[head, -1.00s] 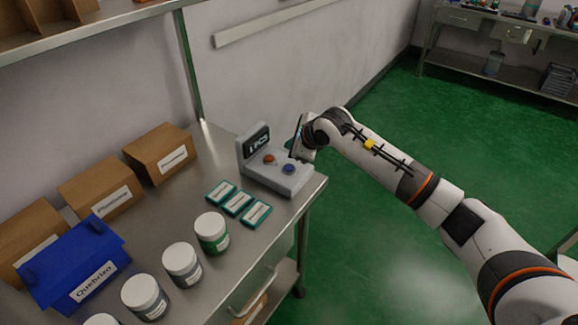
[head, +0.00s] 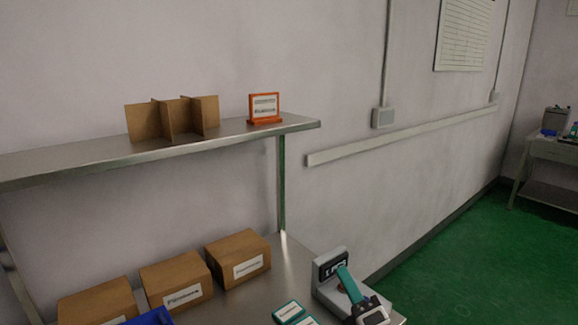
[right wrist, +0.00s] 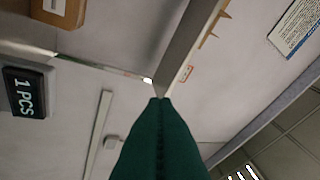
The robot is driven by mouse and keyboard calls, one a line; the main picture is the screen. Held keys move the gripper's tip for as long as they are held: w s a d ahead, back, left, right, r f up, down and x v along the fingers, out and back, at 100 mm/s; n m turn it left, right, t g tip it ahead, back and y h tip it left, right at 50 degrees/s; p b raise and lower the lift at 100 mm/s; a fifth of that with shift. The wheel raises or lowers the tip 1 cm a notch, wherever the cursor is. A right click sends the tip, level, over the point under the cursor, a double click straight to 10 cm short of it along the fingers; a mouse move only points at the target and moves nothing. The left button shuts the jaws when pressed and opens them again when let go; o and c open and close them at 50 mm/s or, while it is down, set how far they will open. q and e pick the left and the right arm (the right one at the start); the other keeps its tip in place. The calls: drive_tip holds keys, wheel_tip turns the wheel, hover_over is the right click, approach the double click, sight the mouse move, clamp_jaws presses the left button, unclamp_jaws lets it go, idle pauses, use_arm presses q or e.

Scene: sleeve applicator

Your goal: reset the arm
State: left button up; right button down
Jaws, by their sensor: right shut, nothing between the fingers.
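My right gripper (head: 344,274) shows at the bottom of the head view, in front of the grey sleeve applicator (head: 330,258) on the bench. Its teal fingers point up and are closed with nothing between them. In the right wrist view the closed teal fingers (right wrist: 158,110) fill the lower middle. The applicator's dark "1 PCS" display (right wrist: 25,92) shows at the left there. The gripper covers part of the applicator in the head view, and I cannot tell whether they touch. My left gripper is in neither view.
Cardboard boxes (head: 238,257) stand on the steel bench (head: 284,262), with teal-edged cards (head: 288,312) near its front. A shelf (head: 85,158) above holds a cardboard divider (head: 172,118) and an orange sign (head: 264,107). Green floor (head: 455,245) lies open at the right.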

drive_tip(key=s+d+f+m+g+h, duration=0.7)
drive_tip(key=d+f+m+h, duration=0.55)
drive_tip(key=m, duration=0.55)
drive_tip(key=s+a+f+m+g+y, duration=0.25)
drive_tip(key=s+f+g, duration=0.3)
drive_tip(key=s, duration=0.65)
drive_tip(key=s+a+f+m+g+y, duration=0.1)
drive_tip(key=s+f+m+g+y, duration=0.1)
drive_tip(key=s+f+m+g, duration=0.65)
wheel_tip(320, 180, down, 23)
drive_tip(key=s+n+t, duration=0.2)
drive_tip(key=n+t, duration=0.1)
drive_tip(key=n, duration=0.2)
drive_tip(key=s+d+f+g, duration=0.1)
drive_tip(key=s+d+f, duration=0.2)
drive_tip(key=s+f, duration=1.4)
drive_tip(key=shift+s+d+f+g+h, duration=0.2)
drive_tip(key=shift+s+f+g+h, duration=0.1)
drive_tip(key=shift+h, duration=0.1)
